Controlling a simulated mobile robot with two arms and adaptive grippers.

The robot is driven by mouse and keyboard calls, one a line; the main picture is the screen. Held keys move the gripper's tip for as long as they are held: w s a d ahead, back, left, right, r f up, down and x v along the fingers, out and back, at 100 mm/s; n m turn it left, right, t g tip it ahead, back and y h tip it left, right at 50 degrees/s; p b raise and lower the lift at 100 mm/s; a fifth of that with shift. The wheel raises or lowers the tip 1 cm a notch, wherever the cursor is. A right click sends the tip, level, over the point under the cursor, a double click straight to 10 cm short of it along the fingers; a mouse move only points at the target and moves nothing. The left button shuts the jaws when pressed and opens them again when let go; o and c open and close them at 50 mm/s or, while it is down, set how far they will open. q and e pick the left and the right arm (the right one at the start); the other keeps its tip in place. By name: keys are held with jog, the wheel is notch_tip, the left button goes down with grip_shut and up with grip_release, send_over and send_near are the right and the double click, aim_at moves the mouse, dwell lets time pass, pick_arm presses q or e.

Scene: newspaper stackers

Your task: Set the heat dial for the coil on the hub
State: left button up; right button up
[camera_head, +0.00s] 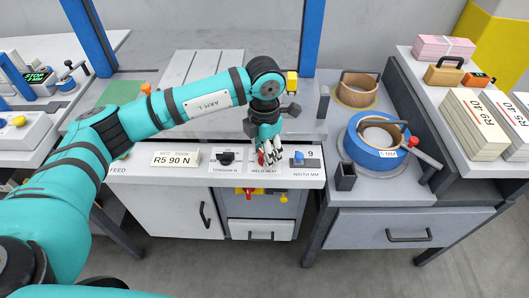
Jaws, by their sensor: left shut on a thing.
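The control panel (240,174) runs along the front edge of the machine. Its weld heat dial (261,158) shows as a bit of red, mostly hidden behind my fingers. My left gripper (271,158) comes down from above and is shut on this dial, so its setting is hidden. A blue coil (366,156) with a tan core sits on the right-hand stand, with a small tag that seems to read 5 MM. A sign (175,159) on the panel reads R5 90 N. My right gripper is not in view.
A black tension knob (227,158) is left of the dial, and a blue width knob (299,157) is right of it beside a 9. A tan coil (358,88) lies behind the blue one. Paper stacks (474,122) stand at far right.

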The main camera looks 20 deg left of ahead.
pick_arm(q)
jog(key=shift+n, duration=0.6)
jog(key=shift+r, duration=0.1)
jog(key=o, duration=1.2)
jog(key=shift+c, duration=0.2)
notch_tip(320, 180, up, 12)
